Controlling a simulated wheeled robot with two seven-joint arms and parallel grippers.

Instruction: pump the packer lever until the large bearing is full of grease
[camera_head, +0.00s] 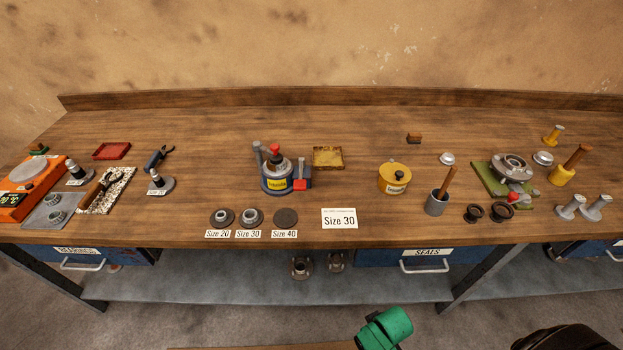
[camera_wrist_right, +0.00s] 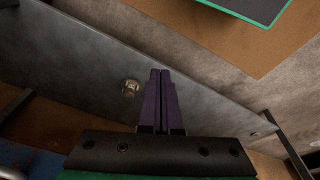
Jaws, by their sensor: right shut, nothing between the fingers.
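The large bearing cannot be made out in the packer. My right gripper (camera_wrist_right: 161,98) is shut and empty in the right wrist view, over the grey lower shelf, away from the packer. My left gripper is not in view.
Dark round parts (camera_head: 251,216) sit by labels Size 20, 30 and 40, beside a Size 30 card (camera_head: 339,218). A yellow tin (camera_head: 395,178) and a grey cup (camera_head: 437,203) stand right of the packer. An amber tray (camera_head: 328,157) lies behind. The bench edge lies in front.

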